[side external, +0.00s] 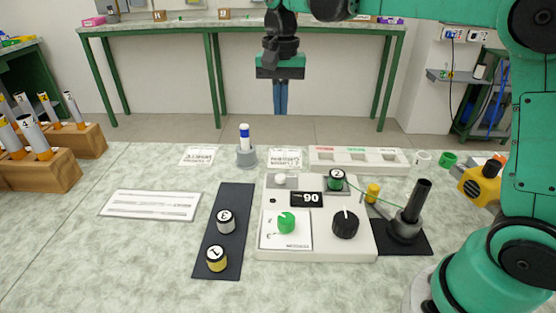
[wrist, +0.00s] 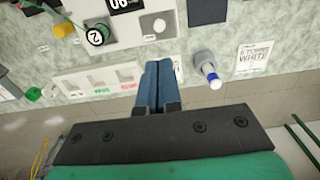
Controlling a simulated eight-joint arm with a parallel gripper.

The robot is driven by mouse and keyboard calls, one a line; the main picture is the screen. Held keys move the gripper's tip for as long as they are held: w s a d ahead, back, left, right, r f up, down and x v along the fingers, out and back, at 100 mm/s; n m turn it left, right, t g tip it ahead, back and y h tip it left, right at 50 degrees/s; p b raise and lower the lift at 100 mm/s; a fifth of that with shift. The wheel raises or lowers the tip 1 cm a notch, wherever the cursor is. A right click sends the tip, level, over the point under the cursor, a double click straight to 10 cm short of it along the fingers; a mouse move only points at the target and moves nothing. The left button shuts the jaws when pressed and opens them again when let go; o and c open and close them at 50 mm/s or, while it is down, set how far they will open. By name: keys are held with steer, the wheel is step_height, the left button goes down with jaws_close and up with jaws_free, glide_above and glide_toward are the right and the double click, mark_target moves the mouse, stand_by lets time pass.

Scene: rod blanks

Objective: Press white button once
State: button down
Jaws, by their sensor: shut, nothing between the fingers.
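The white button (side external: 280,180) sits at the back left corner of a pale control box (side external: 318,247). It also shows in the wrist view (wrist: 159,25), above and clear of my fingertips. My gripper (side external: 280,112) is shut and empty, its blue fingers pointing down. It hangs in the air, apart from the button and the box, and looks to be toward the far side of the table. In the wrist view, my gripper (wrist: 158,62) has its two fingers pressed together.
A blue-capped marker stands in a grey holder (side external: 246,157) behind left. A white tray (side external: 359,160) lies behind. A dark post (side external: 412,213) stands right.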

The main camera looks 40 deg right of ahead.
mark_target(280, 176)
step_height(280, 176, down, 14)
steer(key=shift+f, duration=0.1)
stand_by(0.6)
steer(key=shift+f, duration=0.95)
step_height(280, 176, up, 14)
steer(key=shift+r, duration=0.2)
stand_by(0.5)
